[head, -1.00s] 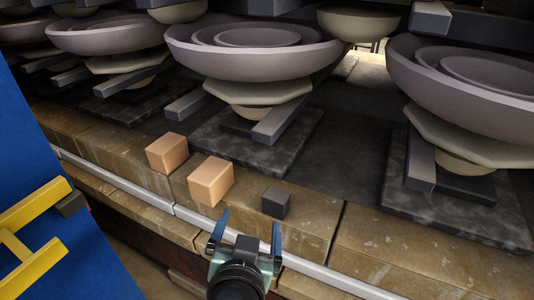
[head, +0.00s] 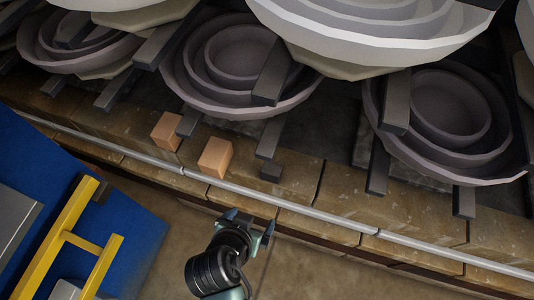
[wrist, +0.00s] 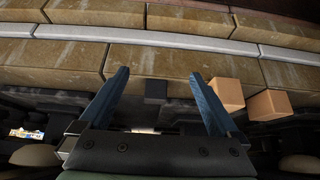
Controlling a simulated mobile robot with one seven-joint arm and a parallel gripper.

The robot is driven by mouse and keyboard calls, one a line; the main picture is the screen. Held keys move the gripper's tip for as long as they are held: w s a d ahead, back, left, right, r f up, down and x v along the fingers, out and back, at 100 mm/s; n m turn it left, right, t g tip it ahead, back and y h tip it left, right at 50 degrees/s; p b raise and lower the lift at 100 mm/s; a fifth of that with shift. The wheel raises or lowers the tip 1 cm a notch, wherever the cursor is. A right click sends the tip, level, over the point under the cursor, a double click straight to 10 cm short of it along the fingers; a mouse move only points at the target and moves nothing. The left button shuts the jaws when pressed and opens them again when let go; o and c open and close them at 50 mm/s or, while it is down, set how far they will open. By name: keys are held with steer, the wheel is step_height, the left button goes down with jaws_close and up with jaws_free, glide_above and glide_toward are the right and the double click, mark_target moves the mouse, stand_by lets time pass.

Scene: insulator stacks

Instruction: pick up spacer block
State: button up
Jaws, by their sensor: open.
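A small dark grey block (head: 271,172) sits on the stone ledge. Two tan blocks stand left of it in the head view, a nearer one (head: 214,157) and a farther one (head: 166,131). I cannot tell which is called the spacer block. My gripper (head: 249,221) is open and empty, in front of the ledge in the head view, apart from all the blocks. In the wrist view, the dark block (wrist: 155,91) appears between the two blue fingers (wrist: 158,98), beyond them. The tan blocks show there (wrist: 228,94) right of the fingers, one partly behind the right finger.
A grey rail (head: 300,209) runs along the ledge's front edge. Large bowl-shaped insulator stacks (head: 235,70) with dark bars overhang the ledge behind the blocks. A blue panel with a yellow frame (head: 75,240) stands at the left. Brown floor lies in front of the ledge.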

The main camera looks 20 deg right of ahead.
mark_target(271, 171)
steer(key=w+d, duration=0.2)
steer(key=w, duration=0.1)
steer(key=w+d, duration=0.2)
steer(key=w, duration=0.1)
steer(key=w+d, duration=0.2)
steer(key=w, duration=0.1)
steer(key=shift+w+d+p, duration=0.25)
steer(key=shift+p, duration=0.05)
steer(key=x, duration=0.5)
steer(key=shift+w+d+b, duration=0.1)
steer(key=shift+w+b, duration=0.05)
steer(key=shift+b, duration=0.15)
jaws_close()
